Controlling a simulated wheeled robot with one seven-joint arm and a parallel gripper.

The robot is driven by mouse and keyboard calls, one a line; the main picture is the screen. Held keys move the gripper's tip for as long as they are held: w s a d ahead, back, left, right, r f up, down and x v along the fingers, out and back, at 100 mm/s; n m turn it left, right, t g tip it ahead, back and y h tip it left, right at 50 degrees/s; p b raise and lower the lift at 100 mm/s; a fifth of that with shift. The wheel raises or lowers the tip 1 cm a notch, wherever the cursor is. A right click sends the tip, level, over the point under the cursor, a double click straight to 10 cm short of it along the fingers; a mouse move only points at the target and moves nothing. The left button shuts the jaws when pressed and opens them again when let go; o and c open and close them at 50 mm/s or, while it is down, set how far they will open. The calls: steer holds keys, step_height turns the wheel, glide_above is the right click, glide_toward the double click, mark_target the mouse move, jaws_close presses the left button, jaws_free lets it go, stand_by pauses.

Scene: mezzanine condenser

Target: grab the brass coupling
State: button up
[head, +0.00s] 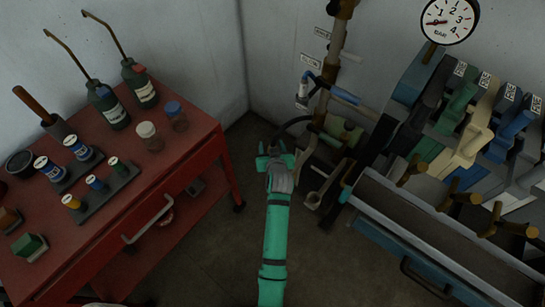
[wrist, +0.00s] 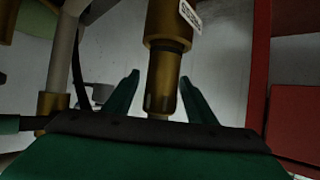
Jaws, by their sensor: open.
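In the wrist view a brass fitting (wrist: 161,90) that looks like the brass coupling stands upright on a pipe, below a wider brass collar (wrist: 168,25). My gripper (wrist: 160,79) is open, with one green finger on each side of this fitting in the picture. Gaps show on both sides; I cannot tell how far the fitting is in depth. In the head view my green gripper (head: 275,152) reaches into the corner beside the pipework. I cannot clearly pick out the coupling there.
A red cart (head: 205,150) with bottles and cans stands at left. A brass pipe (head: 334,55) with valves, a pressure gauge (head: 449,20) and a blue bench with a grey trough (head: 440,230) are at right. A black hose (head: 292,124) curves close behind my gripper.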

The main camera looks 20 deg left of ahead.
steer(key=shift+w, duration=0.15)
jaws_close()
steer(key=shift+a, duration=0.1)
steer(key=shift+r, duration=0.1)
